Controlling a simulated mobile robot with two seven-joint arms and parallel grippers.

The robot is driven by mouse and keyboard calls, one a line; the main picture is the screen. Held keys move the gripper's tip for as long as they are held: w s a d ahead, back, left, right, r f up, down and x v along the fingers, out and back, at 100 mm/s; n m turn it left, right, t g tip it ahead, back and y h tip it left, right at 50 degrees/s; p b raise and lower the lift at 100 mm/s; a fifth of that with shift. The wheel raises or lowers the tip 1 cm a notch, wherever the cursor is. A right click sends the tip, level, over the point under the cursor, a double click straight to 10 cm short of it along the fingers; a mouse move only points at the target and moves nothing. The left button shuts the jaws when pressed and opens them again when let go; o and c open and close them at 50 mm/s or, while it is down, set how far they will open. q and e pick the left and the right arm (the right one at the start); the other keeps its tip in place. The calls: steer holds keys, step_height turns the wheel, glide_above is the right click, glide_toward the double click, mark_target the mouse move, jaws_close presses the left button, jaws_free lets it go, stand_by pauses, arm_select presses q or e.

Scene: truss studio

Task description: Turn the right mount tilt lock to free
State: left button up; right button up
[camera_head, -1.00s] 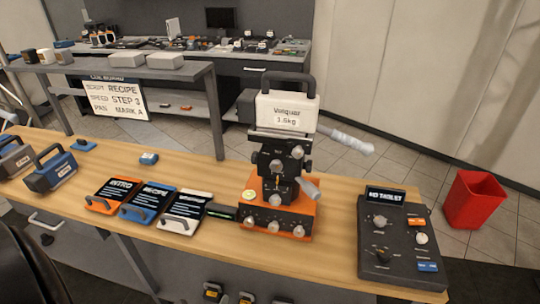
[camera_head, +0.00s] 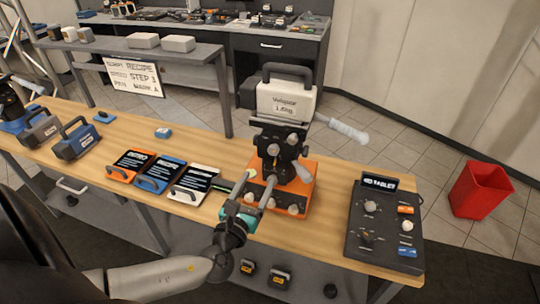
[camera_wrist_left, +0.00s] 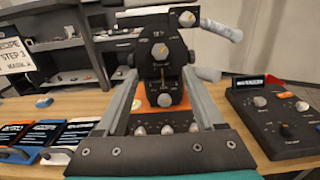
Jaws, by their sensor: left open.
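The right mount is a black head (camera_head: 278,150) with several grey knobs, on an orange base (camera_head: 302,190). It carries a white block with a dark handle (camera_head: 287,102). In the left wrist view the head (camera_wrist_left: 160,58) stands straight ahead, with a round knob (camera_wrist_left: 159,50) on its front and another (camera_wrist_left: 165,99) lower down. I cannot tell which knob is the tilt lock or read its setting. My left gripper (camera_head: 257,187) is open and empty in front of the base; its fingers (camera_wrist_left: 158,78) point at the mount. My right gripper is out of view.
A dark control panel (camera_head: 384,225) with knobs lies right of the mount. Three tablets, orange (camera_head: 130,165), blue (camera_head: 160,176) and white (camera_head: 195,182), lie to its left. A pale handle (camera_head: 342,127) juts out right from the mount. A red bin (camera_head: 480,190) stands on the floor.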

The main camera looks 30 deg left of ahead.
mark_target(273, 152)
arm_select(q)
steer(key=x, duration=1)
jaws_close()
stand_by(0.5)
